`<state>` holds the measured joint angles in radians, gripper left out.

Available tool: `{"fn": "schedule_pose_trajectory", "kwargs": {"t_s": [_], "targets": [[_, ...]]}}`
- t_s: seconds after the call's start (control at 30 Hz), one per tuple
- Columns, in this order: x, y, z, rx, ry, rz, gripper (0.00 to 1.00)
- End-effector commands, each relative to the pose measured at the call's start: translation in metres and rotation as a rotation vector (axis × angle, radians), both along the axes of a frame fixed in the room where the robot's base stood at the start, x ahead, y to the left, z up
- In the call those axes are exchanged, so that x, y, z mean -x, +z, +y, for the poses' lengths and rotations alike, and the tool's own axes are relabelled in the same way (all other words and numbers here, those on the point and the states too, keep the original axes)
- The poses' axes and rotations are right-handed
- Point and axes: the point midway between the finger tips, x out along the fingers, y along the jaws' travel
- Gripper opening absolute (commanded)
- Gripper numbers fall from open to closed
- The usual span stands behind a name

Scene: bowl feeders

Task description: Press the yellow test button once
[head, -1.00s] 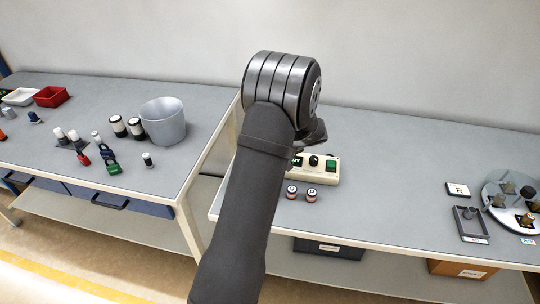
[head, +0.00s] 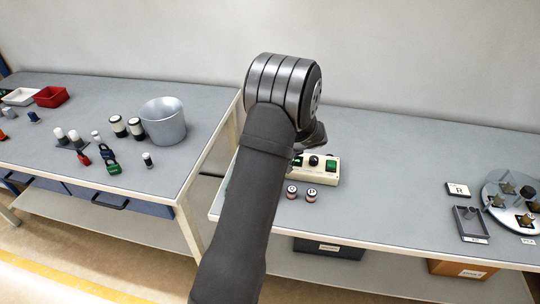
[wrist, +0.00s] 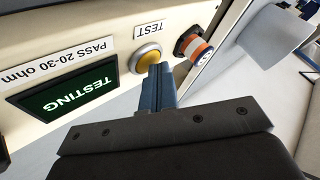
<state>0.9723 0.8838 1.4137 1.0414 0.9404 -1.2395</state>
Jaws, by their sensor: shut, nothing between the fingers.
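The yellow test button (wrist: 148,58) sits in a pale ring on the cream test box, beside a label reading TEST. My gripper (wrist: 160,68) is shut and empty, its fingertips at the button and overlapping its edge in the wrist view. I cannot tell whether the tips press it or stop just short. The box's dark green display (wrist: 75,90) reads TESTING. In the head view the test box (head: 325,180) stands on the right bench, partly hidden by my arm; the button and fingertips are hidden there.
An orange-and-white banded cylinder (wrist: 193,47) is close to the button. Two small marked cylinders (head: 302,193) stand before the box. A plate marked R (head: 457,190), a grey tray (head: 457,230) and a round plate (head: 493,205) lie to the right. The bench between is clear.

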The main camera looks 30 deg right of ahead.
Motion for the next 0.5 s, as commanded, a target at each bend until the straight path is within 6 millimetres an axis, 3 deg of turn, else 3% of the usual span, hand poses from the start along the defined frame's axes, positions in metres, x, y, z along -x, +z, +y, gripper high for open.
{"fn": "schedule_pose_trajectory", "kwargs": {"t_s": [0.5], "targets": [[0.0001,0.0092,0.0003,0.0,0.0,0.0,0.0]]}}
